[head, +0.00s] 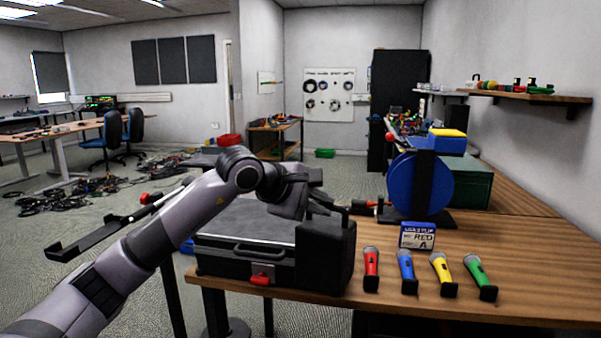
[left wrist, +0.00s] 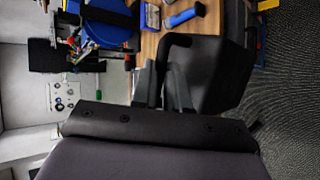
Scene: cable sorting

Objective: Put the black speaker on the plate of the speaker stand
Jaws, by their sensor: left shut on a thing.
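The black speaker (head: 325,258) stands upright at the table's left end, against the right side of a black case. It also shows in the left wrist view (left wrist: 213,75), with a dark handle on it. My left gripper (head: 322,206) is at the top of the speaker, shut on it, seemingly at the handle. The fingers (left wrist: 165,88) show beside the speaker in the left wrist view. I cannot tell whether the speaker touches the table. A black plate (head: 72,246), seemingly the speaker stand's, lies left behind my left arm, which hides part of it. My right gripper is out of view.
The black case (head: 215,262) with a grey lid lies left of the speaker. Several coloured microphones (head: 405,272) stand to its right, near a small labelled box (head: 417,236). A blue cable reel (head: 408,187) stands behind. Cables (head: 75,195) litter the floor at left.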

